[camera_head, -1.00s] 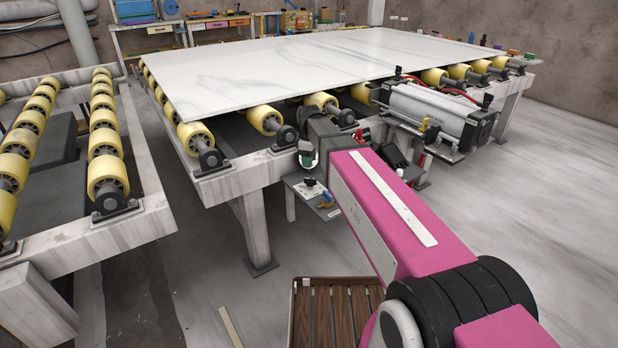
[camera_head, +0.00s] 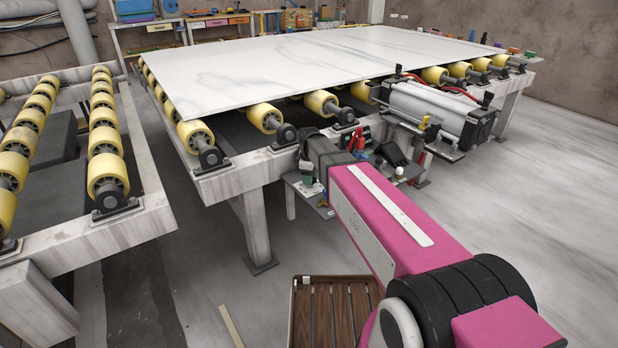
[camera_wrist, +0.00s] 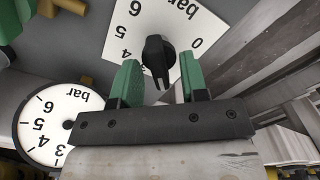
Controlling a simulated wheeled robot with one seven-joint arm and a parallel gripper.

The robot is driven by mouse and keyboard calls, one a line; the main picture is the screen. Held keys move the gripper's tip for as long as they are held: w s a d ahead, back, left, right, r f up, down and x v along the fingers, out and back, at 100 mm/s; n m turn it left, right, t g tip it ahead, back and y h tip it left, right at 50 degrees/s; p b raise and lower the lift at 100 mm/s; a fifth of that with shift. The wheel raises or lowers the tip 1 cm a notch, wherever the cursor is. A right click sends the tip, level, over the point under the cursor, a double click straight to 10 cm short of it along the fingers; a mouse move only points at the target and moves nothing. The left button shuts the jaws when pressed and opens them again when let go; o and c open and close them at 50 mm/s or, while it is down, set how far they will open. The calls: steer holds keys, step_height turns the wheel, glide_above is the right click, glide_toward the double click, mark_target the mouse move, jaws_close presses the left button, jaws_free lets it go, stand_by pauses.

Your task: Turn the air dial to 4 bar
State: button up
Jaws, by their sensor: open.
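The air dial is a black knob (camera_wrist: 158,55) on a white plate (camera_wrist: 200,22) marked with 0, 4, 5, 6 and "bar", upside down in the wrist view. My gripper (camera_wrist: 160,66) is open, with one green finger on each side of the knob's lower end. A gap shows between the knob and each finger; I see no contact. The knob's pointer mark cannot be made out. In the head view my gripper (camera_head: 307,176) is low by the small panel under the roller table's front edge, and it hides the knob.
A round white gauge (camera_wrist: 42,122) with 4, 5, 6 and "bar" sits left of my gripper in the wrist view; its reading is unclear. Brass and green fittings lie beyond it. In the head view a white slab (camera_head: 300,65) rests on yellow rollers above; a brown slatted pallet (camera_head: 335,312) lies below.

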jaws_close()
steer(key=shift+m, duration=0.3)
steer(key=m, duration=0.3)
steer(key=shift+w, duration=0.1)
steer(key=m, duration=0.4)
steer(key=shift+d, duration=0.1)
steer(key=m, duration=0.4)
steer(key=shift+w+d+m, duration=0.1)
steer(key=shift+m, duration=2)
